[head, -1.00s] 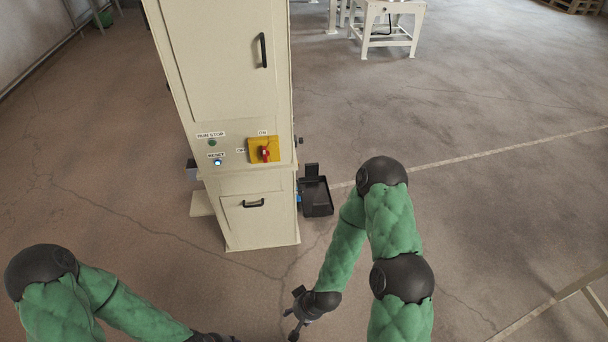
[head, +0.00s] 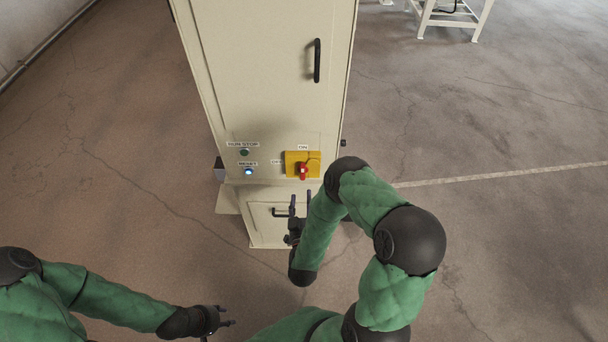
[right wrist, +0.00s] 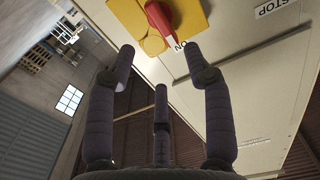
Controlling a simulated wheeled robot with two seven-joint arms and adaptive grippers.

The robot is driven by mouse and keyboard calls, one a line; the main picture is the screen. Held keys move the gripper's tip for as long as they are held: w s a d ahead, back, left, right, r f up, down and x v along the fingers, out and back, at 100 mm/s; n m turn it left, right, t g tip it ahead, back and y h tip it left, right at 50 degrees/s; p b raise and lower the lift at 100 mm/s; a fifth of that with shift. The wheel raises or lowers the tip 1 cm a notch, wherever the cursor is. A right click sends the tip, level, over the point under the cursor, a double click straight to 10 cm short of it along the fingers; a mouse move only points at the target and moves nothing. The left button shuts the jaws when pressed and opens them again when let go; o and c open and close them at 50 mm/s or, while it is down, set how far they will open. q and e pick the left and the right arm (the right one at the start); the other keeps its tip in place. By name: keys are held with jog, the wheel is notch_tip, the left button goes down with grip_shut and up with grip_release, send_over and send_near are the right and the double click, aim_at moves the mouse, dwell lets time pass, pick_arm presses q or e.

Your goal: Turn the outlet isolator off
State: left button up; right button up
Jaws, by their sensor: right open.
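The isolator is a yellow plate (head: 290,159) with a red rotary handle (head: 303,172) on the front of a cream cabinet. An ON label sits above it and an OFF label, partly hidden, to its left. The handle stands upright, in line with ON. In the right wrist view the red handle (right wrist: 160,20) and yellow plate (right wrist: 196,16) are at the top, beyond the fingertips. My right gripper (head: 301,198) is open and empty just below the handle, apart from it; its spread fingers (right wrist: 156,50) show in the wrist view. My left gripper (head: 226,315) is low, its fingers spread, empty.
The cream cabinet (head: 270,70) has a black door handle (head: 317,60), a green button (head: 244,152) and a lit blue button (head: 248,172) left of the isolator. A lower panel is partly hidden by my right gripper. Open floor lies on both sides.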

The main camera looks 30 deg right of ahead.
aim_at(304, 175)
jog(key=b+x, duration=0.2)
jog(key=x, duration=0.8)
jog(key=shift+w+d, duration=0.15)
jog(key=shift+w, duration=0.15)
jog(key=c, duration=0.8)
